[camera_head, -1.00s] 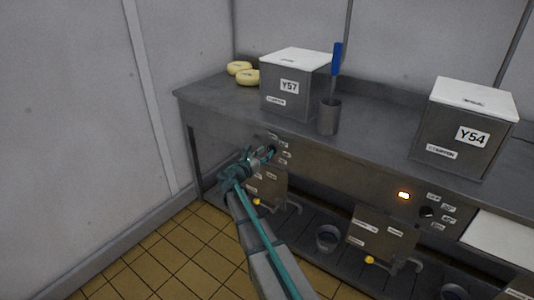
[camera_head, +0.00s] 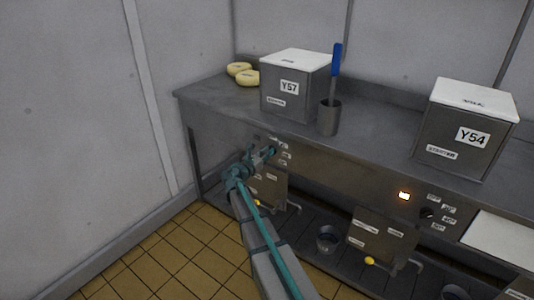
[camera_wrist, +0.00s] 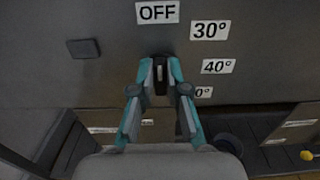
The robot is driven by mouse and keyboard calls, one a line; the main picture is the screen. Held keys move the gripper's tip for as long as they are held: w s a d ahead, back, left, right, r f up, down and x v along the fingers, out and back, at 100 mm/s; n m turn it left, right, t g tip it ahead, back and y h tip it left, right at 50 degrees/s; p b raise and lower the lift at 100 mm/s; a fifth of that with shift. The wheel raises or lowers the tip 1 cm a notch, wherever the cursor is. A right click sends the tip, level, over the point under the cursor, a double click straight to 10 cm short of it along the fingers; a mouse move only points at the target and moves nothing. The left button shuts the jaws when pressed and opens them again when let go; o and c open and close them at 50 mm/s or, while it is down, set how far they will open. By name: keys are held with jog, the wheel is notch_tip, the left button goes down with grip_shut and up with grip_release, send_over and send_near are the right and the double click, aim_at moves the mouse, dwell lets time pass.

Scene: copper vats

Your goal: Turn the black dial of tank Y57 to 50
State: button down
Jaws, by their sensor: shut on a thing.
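Tank Y57 (camera_head: 290,100) is a steel box with a white lid at the back left of the counter. Its black dial (camera_wrist: 160,76) is on the front panel below, between my fingertips in the wrist view. The dial's white mark points up, toward the OFF label (camera_wrist: 157,12). The 30° label (camera_wrist: 210,30) and 40° label (camera_wrist: 217,66) run down its right side. A lower label (camera_wrist: 204,92) is partly covered by my finger. My gripper (camera_head: 270,153) is shut on the dial, which the fingers mostly hide in the head view.
A dark unlit lamp (camera_wrist: 83,48) is left of the dial. A steel cup with a blue-handled tool (camera_head: 330,118) and two pale cheeses (camera_head: 247,77) stand on the counter.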

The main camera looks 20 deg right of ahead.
jog(key=shift+m+b, duration=0.3)
jog(key=shift+m, duration=0.1)
jog(key=shift+s+d+f+m+b, duration=0.1)
jog(key=shift+f+m+b, duration=0.25)
jog(key=shift+m+b, duration=3.9)
jog(key=shift+s+f+m+b, duration=0.15)
jog(key=shift+f+m+b, duration=0.15)
jog(key=shift+m+b, duration=3.95)
jog(key=shift+s+d+f+m+b, duration=0.1)
jog(key=shift+f+m+b, duration=0.25)
jog(key=shift+m+b, duration=3.85)
jog(key=shift+m+p, duration=0.35)
jog(key=shift+m, duration=0.15)
jog(key=c, duration=1.2)
grip_release()
jog(key=shift+o, duration=0.2)
